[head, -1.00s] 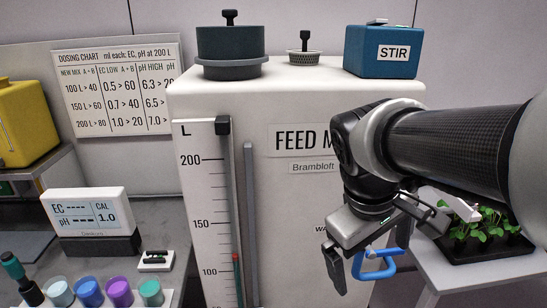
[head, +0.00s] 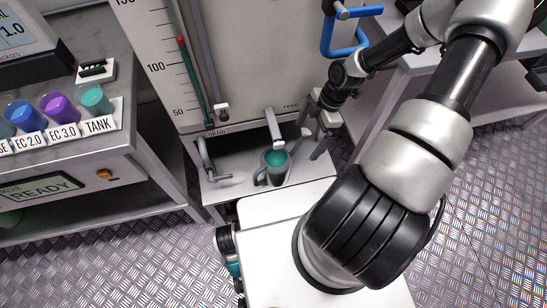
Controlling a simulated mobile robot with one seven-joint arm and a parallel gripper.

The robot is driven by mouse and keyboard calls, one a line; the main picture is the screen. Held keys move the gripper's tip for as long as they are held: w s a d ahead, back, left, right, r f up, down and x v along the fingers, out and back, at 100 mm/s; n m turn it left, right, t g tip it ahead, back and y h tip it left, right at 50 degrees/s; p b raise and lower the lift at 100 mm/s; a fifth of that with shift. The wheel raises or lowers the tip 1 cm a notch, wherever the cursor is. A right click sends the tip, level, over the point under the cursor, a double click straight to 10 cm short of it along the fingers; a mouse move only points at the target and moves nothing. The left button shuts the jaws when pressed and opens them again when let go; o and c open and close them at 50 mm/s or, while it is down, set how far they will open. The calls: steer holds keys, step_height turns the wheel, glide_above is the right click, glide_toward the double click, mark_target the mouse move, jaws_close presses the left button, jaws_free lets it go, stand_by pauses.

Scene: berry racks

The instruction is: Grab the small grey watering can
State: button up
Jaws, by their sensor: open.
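The small grey watering can (head: 274,179) is a dark grey vessel with a handle on its left and teal showing inside its top. It stands upright on a low grey shelf (head: 221,190) at the foot of the white feed tank, just below a pale spout. My gripper (head: 312,147) is open and empty, to the right of the can and apart from it, with its fingers pointing down. The exact gap between the fingers and the can is hard to judge.
A grey lever tap (head: 207,160) is left of the can. A blue handle (head: 343,38) sticks out from the tank (head: 262,70) above. A bench (head: 110,160) with coloured cups is at left. The metal floor (head: 490,220) is open at right.

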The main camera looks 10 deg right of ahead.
steer(key=a+f+y+b, duration=0.1)
steer(key=a+f+b, duration=0.2)
steer(key=a+f, duration=0.5)
step_height(320, 180, down, 4)
steer(key=shift+w+a+f+b, duration=0.15)
steer(key=shift+w+a+b, duration=0.2)
steer(key=shift+w+a, duration=0.05)
steer(key=c, duration=2)
